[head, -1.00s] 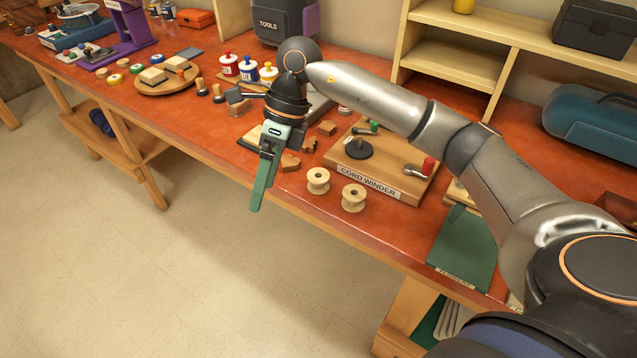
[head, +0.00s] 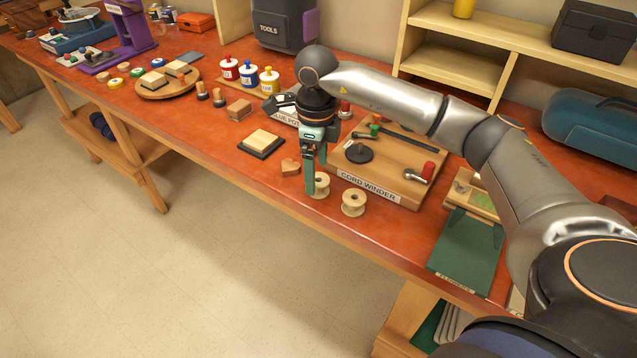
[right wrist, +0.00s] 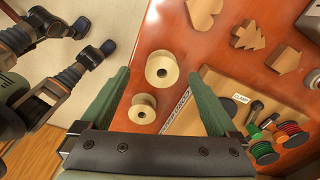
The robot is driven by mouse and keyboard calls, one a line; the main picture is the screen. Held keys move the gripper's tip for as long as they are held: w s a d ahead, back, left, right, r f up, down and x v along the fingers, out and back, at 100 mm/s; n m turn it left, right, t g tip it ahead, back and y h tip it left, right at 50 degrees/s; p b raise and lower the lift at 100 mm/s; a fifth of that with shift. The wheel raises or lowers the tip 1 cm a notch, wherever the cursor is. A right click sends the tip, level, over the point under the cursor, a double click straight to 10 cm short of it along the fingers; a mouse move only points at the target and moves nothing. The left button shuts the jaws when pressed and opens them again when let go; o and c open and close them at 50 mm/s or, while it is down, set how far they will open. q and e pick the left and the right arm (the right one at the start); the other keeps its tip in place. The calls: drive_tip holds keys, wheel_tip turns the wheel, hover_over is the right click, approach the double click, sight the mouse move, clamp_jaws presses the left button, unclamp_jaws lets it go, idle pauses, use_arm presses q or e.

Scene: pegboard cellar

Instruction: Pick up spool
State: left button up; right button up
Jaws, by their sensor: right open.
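Two pale wooden spools stand on the red-orange bench in front of the cord winder (head: 392,165). The left spool (head: 322,187) is partly hidden behind my gripper's finger in the head view; it also shows in the right wrist view (right wrist: 170,66). The right spool (head: 354,203) stands clear beside it and shows lower in the wrist view (right wrist: 142,113). My right gripper (head: 310,180) points down over the bench's front edge by the left spool. Its green fingers are apart and empty; both spools appear between them in the wrist view (right wrist: 160,90).
A heart-shaped wooden piece (head: 290,168) lies just left of the left spool. A dark pad with a pale block (head: 262,142) lies further left. A green mat (head: 466,250) lies to the right. The floor (head: 170,260) in front is clear.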

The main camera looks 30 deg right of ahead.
sight(322, 180)
drive_tip(key=shift+w+f, duration=0.2)
drive_tip(key=shift+f, duration=1.75)
drive_tip(key=c, duration=1.4)
drive_tip(key=shift+r, duration=0.1)
